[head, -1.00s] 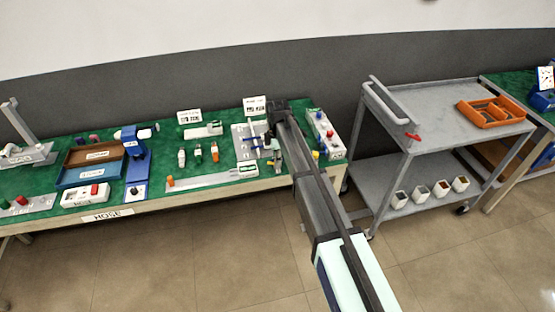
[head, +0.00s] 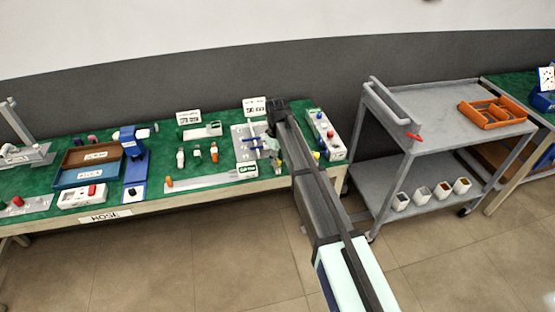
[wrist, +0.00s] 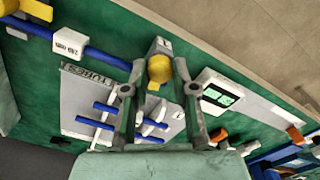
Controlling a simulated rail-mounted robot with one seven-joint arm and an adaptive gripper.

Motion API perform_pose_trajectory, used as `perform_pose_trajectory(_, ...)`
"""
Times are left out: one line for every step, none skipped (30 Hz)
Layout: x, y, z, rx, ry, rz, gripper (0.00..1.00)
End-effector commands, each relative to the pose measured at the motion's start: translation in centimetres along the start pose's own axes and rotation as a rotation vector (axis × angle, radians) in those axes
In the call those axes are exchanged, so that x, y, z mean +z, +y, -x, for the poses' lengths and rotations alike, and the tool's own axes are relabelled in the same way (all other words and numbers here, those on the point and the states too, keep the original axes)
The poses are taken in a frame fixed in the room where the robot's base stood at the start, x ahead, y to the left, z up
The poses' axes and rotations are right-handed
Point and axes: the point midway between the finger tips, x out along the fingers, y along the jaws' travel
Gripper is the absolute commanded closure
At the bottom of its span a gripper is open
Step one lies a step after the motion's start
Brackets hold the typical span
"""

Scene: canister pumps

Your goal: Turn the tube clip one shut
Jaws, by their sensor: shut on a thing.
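A white block marked 1 with a yellow turning part (wrist: 159,69), which looks like tube clip one, is near the top middle of the wrist view. My gripper (wrist: 160,88) has its two grey fingers on either side of the yellow part and is shut on it. A blue tube (wrist: 108,59) with a 280 mm tag runs in from the left towards the block. In the head view my gripper (head: 272,147) is over the right part of the green bench; my arm hides much of the clip there.
A pale plate (wrist: 75,100) with several blue tubes lies beside the clip. A block with a green display (wrist: 219,93) stands to the right. In the head view, a white box with coloured knobs (head: 325,135) is close right of my arm, and a grey cart (head: 440,100) stands further right.

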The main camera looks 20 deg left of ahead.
Motion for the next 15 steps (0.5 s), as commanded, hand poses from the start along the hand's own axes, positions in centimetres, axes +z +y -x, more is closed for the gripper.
perform_pose_trajectory(0.11, -0.08, -0.19, -0.002, -0.002, -0.037, 1.00)
perform_pose_trajectory(0.11, -0.08, -0.19, -0.002, -0.002, -0.060, 1.00)
perform_pose_trajectory(0.11, -0.08, -0.19, -0.002, -0.002, -0.089, 1.00)
perform_pose_trajectory(0.12, -0.08, -0.19, -0.002, -0.002, -0.110, 1.00)
perform_pose_trajectory(0.11, -0.08, -0.19, -0.002, -0.002, -0.128, 1.00)
perform_pose_trajectory(0.12, -0.08, -0.18, -0.002, -0.002, -0.152, 1.00)
perform_pose_trajectory(0.13, -0.08, -0.18, -0.002, -0.003, -0.169, 1.00)
perform_pose_trajectory(0.13, -0.08, -0.18, -0.002, -0.003, -0.184, 1.00)
perform_pose_trajectory(0.13, -0.08, -0.18, -0.002, -0.003, -0.203, 1.00)
perform_pose_trajectory(0.12, -0.08, -0.18, -0.002, -0.003, -0.215, 1.00)
perform_pose_trajectory(0.13, -0.08, -0.18, -0.002, -0.003, -0.227, 1.00)
perform_pose_trajectory(0.13, -0.08, -0.18, -0.002, -0.003, -0.240, 1.00)
perform_pose_trajectory(0.13, -0.08, -0.18, -0.002, -0.003, -0.249, 1.00)
perform_pose_trajectory(0.13, -0.08, -0.18, -0.002, -0.003, -0.257, 1.00)
perform_pose_trajectory(0.13, -0.08, -0.18, -0.002, -0.003, -0.266, 1.00)
